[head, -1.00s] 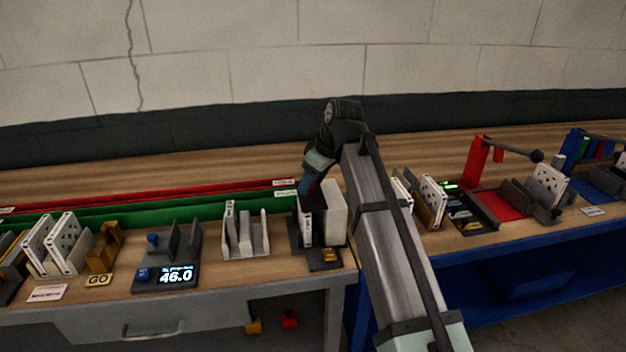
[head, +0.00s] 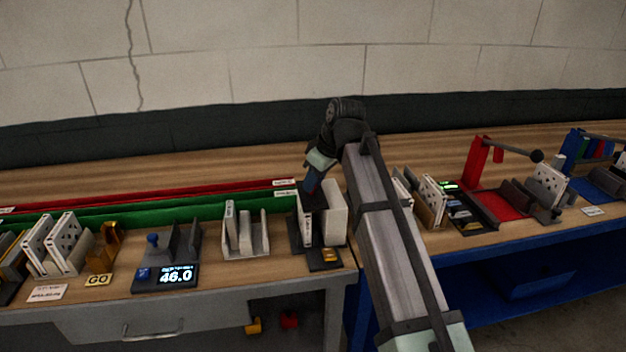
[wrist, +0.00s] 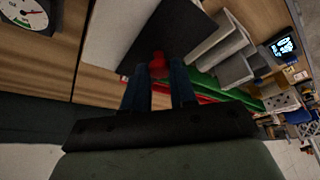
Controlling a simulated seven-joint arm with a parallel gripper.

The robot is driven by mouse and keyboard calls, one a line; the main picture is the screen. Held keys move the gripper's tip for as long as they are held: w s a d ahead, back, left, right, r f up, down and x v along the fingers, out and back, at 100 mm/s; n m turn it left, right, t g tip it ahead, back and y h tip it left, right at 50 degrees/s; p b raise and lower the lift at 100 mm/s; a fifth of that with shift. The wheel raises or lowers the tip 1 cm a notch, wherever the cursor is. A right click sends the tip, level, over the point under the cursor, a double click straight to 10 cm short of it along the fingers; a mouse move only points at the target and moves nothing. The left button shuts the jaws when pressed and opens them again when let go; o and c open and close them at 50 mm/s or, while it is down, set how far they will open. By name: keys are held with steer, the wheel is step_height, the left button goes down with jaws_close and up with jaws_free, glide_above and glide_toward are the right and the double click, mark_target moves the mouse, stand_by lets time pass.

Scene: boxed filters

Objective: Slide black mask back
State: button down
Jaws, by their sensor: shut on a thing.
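The black mask is a flat dark plate (wrist: 165,28) in the wrist view, with a red knob (wrist: 157,64) on it. It stands beside a white block (wrist: 108,32). My gripper (wrist: 158,74) is shut on the red knob, with one dark blue finger on each side. In the head view my gripper (head: 312,186) reaches down to the top of the mask's station, left of the tall white block (head: 337,212). The knob and much of the mask are hidden there by my fingers and arm.
A grey slotted rack (head: 245,240) stands close left of the station. A display reading 46.0 (head: 176,275) is further left. Green (head: 150,212) and red strips run behind. A red lever press (head: 480,165) stands to the right. A round gauge (wrist: 25,14) shows in the wrist view.

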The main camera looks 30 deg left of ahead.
steer(key=w+d, duration=0.4)
steer(key=shift+w+d, duration=0.25)
steer(key=c, duration=0.9)
jaws_free()
steer(key=v, duration=1.4)
steer(key=shift+a+f, duration=0.1)
